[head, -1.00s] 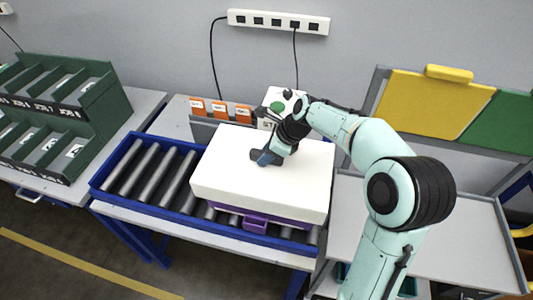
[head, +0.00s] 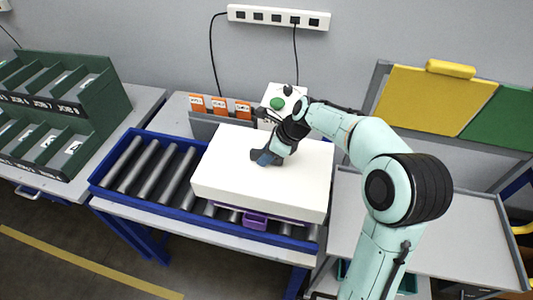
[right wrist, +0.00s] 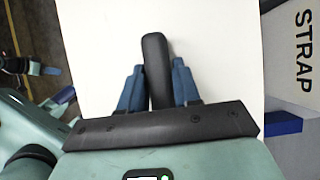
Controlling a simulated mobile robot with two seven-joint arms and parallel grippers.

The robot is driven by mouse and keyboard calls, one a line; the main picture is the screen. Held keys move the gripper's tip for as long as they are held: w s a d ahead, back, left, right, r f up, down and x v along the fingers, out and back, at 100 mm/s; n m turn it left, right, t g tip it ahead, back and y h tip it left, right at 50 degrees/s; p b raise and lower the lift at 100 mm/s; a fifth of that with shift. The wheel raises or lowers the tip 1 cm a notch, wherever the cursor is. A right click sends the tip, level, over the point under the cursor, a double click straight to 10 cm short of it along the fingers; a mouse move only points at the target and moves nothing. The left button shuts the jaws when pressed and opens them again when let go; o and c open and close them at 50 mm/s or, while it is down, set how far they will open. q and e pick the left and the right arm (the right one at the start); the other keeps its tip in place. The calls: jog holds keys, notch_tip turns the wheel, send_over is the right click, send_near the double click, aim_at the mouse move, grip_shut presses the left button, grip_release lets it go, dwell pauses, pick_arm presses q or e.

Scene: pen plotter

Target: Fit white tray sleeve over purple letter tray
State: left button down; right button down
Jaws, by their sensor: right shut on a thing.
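The white tray sleeve (head: 250,180) is a large white box shape over the roller conveyor. The purple letter tray (head: 256,218) shows only as a thin strip and a front tab beneath the sleeve's front edge; the rest of it is hidden under the sleeve. My right gripper (head: 264,157) is on top of the sleeve. In the right wrist view its blue fingers (right wrist: 158,88) are shut on a dark upright handle (right wrist: 156,60) on the white top.
The blue-framed roller conveyor (head: 104,187) has bare rollers left of the sleeve. A white box with a green button (head: 288,97) and orange cards (head: 220,106) stand behind it. Green job bins (head: 60,90) are at left; a grey table (head: 450,225) is at right.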

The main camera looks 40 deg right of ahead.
jog(key=shift+f, duration=0.25)
jog(key=shift+f, duration=0.25)
jog(key=c, duration=0.7)
grip_release()
